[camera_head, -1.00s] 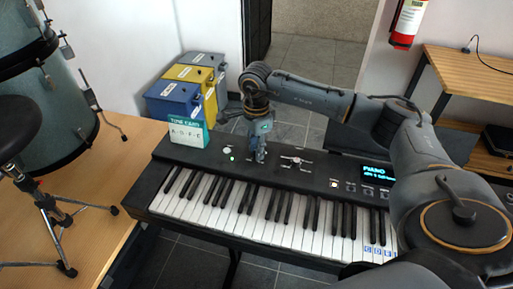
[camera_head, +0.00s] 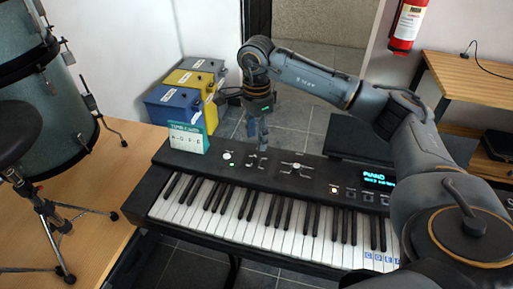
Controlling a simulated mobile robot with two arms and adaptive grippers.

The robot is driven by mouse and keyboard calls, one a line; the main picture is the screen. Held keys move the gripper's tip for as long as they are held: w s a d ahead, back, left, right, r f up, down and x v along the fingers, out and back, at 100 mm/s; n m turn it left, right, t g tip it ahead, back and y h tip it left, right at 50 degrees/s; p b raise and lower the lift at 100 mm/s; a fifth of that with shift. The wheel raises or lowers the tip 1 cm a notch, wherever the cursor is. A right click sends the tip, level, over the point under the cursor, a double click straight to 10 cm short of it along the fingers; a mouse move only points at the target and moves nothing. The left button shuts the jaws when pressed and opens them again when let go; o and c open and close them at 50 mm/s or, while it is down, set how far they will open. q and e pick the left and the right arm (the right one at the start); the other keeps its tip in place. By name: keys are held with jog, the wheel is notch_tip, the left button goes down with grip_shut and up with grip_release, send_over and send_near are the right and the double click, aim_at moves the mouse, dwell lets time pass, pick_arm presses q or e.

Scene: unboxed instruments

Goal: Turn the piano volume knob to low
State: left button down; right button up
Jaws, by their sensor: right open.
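The piano (camera_head: 330,178) is a black keyboard with a lit display (camera_head: 378,178) at its right. A small round white knob (camera_head: 227,156) sits at the left of its control panel; I cannot read its label or setting. Small controls (camera_head: 256,161) lie to its right on the panel. My right gripper (camera_head: 263,144) points down over the back edge of the panel, right of the white knob and apart from it. It is open, with nothing visible in it; its fingers look narrow from here. My left gripper is not in view.
Drums and a stool (camera_head: 18,140) are on the wooden platform at left. A wooden shelf (camera_head: 470,90) is at right. The space above the keys is clear.

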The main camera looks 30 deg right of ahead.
jog(key=shift+r, duration=2.4)
jog(key=shift+f, duration=0.1)
